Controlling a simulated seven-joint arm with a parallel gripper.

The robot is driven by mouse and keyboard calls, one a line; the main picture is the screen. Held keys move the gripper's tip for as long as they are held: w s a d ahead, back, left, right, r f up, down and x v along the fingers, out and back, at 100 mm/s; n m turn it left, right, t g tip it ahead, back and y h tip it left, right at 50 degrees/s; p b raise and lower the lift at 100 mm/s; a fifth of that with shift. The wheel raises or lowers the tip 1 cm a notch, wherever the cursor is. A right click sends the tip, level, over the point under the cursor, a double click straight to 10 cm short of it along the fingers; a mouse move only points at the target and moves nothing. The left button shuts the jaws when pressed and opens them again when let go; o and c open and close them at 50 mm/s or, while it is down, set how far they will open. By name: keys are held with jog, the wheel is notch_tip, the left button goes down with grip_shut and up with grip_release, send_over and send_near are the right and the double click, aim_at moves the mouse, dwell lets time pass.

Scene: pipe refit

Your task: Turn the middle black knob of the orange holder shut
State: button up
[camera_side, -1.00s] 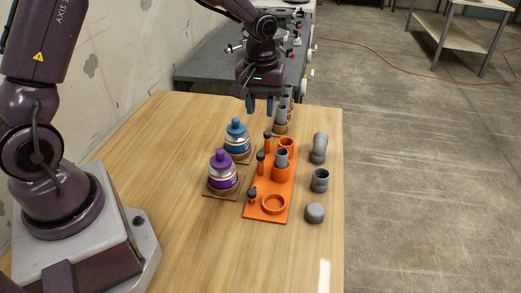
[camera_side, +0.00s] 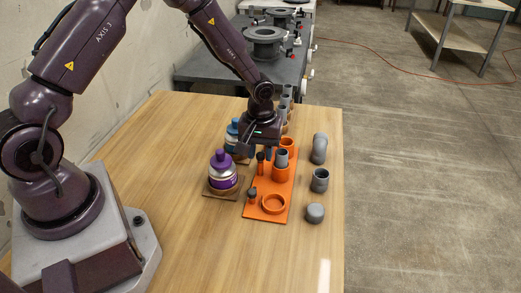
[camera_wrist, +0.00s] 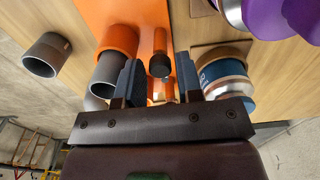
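The orange holder (camera_side: 265,208) lies on the wooden table, with a row of black-topped knobs along its left side. The middle black knob (camera_side: 261,157) stands upright beside the ring with a grey pipe (camera_side: 282,157); the near knob (camera_side: 252,193) is by the empty ring. The far knob is hidden behind my gripper (camera_side: 256,152) in the side view. In the wrist view, a black knob (camera_wrist: 160,65), apparently the middle one, shows between and beyond my open fingers (camera_wrist: 158,62). The fingers are apart, with nothing gripped; contact with the knob cannot be told.
A purple bottle (camera_side: 222,172) and a blue bottle (camera_side: 232,135) stand on brown pads left of the holder, the blue one close to my gripper. A grey elbow (camera_side: 319,148), a grey coupling (camera_side: 320,180) and a grey cap (camera_side: 315,213) stand at right. The front table is clear.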

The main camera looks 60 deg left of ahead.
grip_shut()
jog(key=shift+m, duration=0.3)
jog(key=m, duration=0.3)
jog(key=shift+m, duration=0.3)
jog(key=m, duration=0.4)
jog(key=shift+m, duration=0.3)
jog(key=m, duration=0.9)
